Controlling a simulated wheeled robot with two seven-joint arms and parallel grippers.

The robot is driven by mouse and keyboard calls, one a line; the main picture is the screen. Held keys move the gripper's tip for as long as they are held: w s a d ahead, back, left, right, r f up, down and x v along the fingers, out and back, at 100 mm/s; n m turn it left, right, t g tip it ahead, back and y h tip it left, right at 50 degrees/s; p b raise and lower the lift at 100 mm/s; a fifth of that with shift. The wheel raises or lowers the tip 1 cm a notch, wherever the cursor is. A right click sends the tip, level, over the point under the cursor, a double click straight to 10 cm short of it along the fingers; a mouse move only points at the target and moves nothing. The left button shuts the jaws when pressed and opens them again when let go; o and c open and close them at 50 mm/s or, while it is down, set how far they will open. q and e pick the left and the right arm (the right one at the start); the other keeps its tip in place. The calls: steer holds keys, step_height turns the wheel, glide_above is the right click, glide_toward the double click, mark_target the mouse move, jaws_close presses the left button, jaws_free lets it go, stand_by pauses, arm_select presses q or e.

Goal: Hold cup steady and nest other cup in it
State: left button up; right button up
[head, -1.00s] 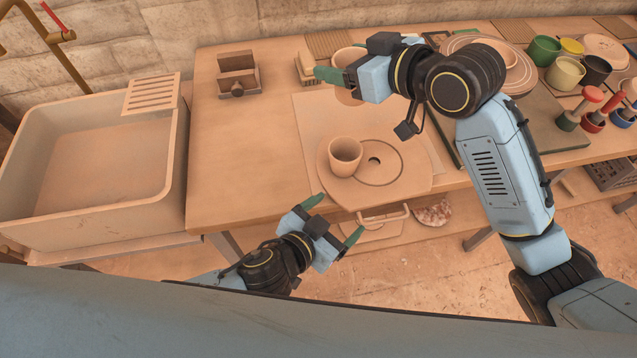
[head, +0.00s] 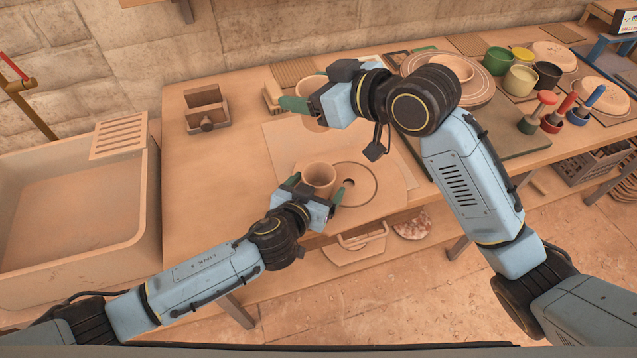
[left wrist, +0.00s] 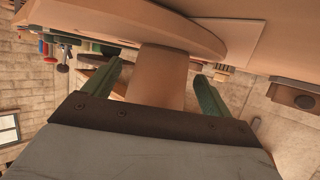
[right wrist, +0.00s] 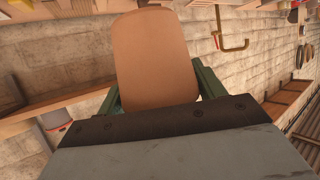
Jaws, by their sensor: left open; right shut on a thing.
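One tan cup (head: 319,178) stands upright on the left part of a round-ended tan board (head: 391,199) near the table's front edge. My left gripper (head: 316,191) is open, with its green fingers on either side of this cup; in the left wrist view the cup (left wrist: 160,80) sits between the fingers, apart from both. My right gripper (head: 305,105) is shut on the other tan cup (head: 311,92), farther back over the table. In the right wrist view that held cup (right wrist: 155,60) fills the space between the fingers. The right gripper partly hides it in the head view.
A tan sink (head: 75,215) is at the left. A small wooden block stand (head: 207,107) is at the back left of the table. Coloured cups (head: 520,79) and stamp-like tools (head: 558,113) stand at the right. The table's left part is clear.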

arm_select(q)
steer(key=shift+x, duration=0.8)
steer(key=c, duration=1)
steer(key=shift+c, duration=0.2)
arm_select(e)
step_height(320, 180, down, 14)
steer(key=m+t+h, duration=0.1)
steer(key=shift+f, duration=0.25)
